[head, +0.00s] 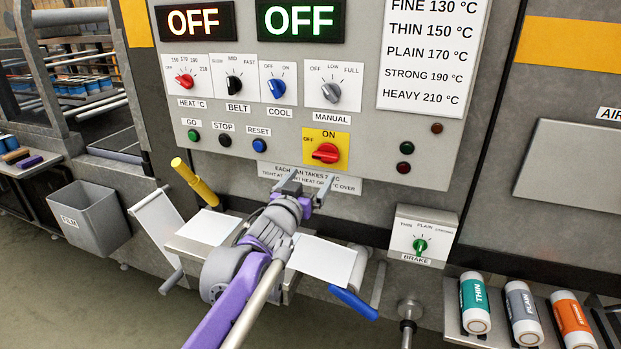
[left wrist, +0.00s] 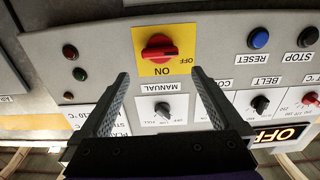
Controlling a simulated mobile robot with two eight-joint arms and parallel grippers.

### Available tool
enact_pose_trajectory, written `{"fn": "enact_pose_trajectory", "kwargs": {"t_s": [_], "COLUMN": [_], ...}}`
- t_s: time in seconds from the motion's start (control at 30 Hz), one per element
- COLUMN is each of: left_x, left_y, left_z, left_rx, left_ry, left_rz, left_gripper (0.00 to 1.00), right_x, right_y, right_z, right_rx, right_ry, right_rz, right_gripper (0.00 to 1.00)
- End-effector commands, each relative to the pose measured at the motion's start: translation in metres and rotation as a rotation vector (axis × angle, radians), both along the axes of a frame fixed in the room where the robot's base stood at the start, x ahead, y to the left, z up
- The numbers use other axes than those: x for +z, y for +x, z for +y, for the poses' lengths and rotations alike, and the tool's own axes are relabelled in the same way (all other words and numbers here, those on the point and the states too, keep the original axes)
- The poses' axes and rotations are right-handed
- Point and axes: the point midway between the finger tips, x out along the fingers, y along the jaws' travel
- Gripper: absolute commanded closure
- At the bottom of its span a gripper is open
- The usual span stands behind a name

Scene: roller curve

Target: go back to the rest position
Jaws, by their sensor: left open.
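My left gripper (head: 303,187) is open and empty in front of the lower part of the grey control panel (head: 230,105). It sits just below the red main switch (head: 326,153) on its yellow plate, with a gap to it. In the left wrist view the panel appears upside down. There the two fingers of the left gripper (left wrist: 160,78) stand apart with nothing between them, and the red switch (left wrist: 159,48) lies beyond their tips. My right gripper is in neither view.
A yellow handle (head: 195,182) and a blue-handled lever (head: 353,302) stick out near my left arm. A brake box (head: 422,235) and labelled rolls (head: 475,302) are at the right. A grey bin (head: 88,217) hangs at the left. Both displays (head: 300,20) read OFF.

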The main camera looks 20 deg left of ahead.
Motion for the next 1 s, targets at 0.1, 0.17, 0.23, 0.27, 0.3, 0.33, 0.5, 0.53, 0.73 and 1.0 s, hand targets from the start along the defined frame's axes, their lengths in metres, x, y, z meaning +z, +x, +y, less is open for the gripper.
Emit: {"fn": "enact_pose_trajectory", "kwargs": {"t_s": [0.1, 0.17, 0.23, 0.27, 0.3, 0.33, 0.5, 0.53, 0.73, 1.0], "left_x": [0.000, 0.000, -0.003, -0.005, -0.010, -0.016, -0.079, -0.093, -0.177, -0.232], "left_y": [0.000, 0.000, -0.006, -0.011, -0.021, -0.030, -0.121, -0.140, -0.259, -0.349], "left_z": [0.000, 0.000, 0.002, 0.003, 0.006, 0.008, 0.017, 0.016, -0.003, -0.029], "left_rx": [0.000, 0.002, 0.016, 0.027, 0.049, 0.068, 0.176, 0.183, 0.144, 0.031], "left_ry": [0.000, 0.000, 0.002, 0.002, 0.003, 0.004, 0.015, 0.017, 0.027, 0.034], "left_rz": [0.000, 0.002, 0.021, 0.036, 0.068, 0.099, 0.399, 0.459, 0.823, 1.078], "left_gripper": [0.00, 0.00, 0.00, 0.00, 0.00, 0.00, 0.00, 0.00, 0.00, 0.00], "right_x": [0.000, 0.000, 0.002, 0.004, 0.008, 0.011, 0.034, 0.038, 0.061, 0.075], "right_y": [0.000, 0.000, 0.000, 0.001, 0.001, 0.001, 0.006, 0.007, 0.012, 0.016], "right_z": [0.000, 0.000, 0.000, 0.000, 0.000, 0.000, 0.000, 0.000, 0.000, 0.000], "right_rx": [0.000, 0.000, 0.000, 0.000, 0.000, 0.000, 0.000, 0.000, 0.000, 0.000], "right_ry": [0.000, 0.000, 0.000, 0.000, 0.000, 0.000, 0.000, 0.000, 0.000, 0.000], "right_rz": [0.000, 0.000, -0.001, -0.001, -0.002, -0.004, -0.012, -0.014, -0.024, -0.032], "right_gripper": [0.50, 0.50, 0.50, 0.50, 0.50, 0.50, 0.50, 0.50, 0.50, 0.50]}}
